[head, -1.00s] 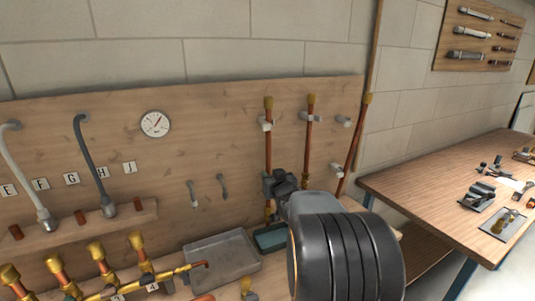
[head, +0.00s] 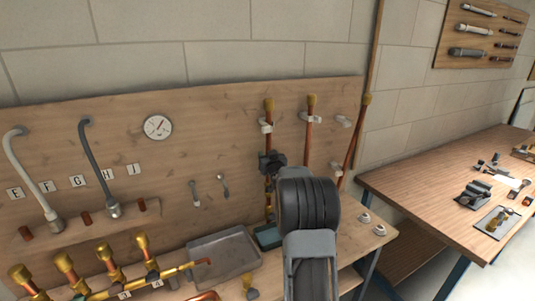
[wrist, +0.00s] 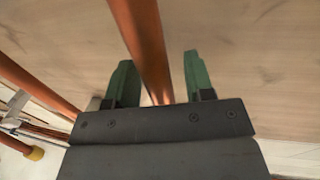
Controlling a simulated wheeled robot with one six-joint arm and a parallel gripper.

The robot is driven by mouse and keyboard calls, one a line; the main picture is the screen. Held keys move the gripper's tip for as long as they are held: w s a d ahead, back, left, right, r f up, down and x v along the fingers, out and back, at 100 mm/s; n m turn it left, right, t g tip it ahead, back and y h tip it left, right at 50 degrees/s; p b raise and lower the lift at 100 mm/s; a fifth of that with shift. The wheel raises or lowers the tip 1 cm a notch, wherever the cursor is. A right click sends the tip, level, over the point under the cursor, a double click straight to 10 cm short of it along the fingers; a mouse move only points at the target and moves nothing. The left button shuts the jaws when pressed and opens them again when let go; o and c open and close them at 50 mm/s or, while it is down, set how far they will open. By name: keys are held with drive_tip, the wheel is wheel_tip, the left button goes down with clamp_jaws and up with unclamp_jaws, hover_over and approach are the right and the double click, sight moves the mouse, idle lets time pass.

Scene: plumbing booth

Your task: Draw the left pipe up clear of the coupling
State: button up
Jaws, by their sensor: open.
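The left pipe (head: 268,140) is a copper pipe with a brass end at its top, standing upright against the wooden back board. My gripper (head: 271,160) is at the left pipe, below its white clip. In the wrist view the pipe (wrist: 143,35) runs between the two green fingers of my gripper (wrist: 158,62). The fingers are open, with a gap visible on both sides of the pipe. The pipe's lower end and the coupling are mostly hidden by my arm and cannot be made out clearly.
A second copper pipe (head: 309,130) stands to the right, with a leaning one (head: 354,145) beyond it. A grey tray (head: 222,254) and a dark green tray lie on the bench below. Brass-capped stubs (head: 102,252) stand at left. A wooden table (head: 420,180) is at right.

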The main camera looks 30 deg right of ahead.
drive_tip(key=shift+w+d, duration=0.1)
drive_tip(key=shift+w, duration=0.3)
drive_tip(key=shift+c, duration=0.3)
clamp_jaws()
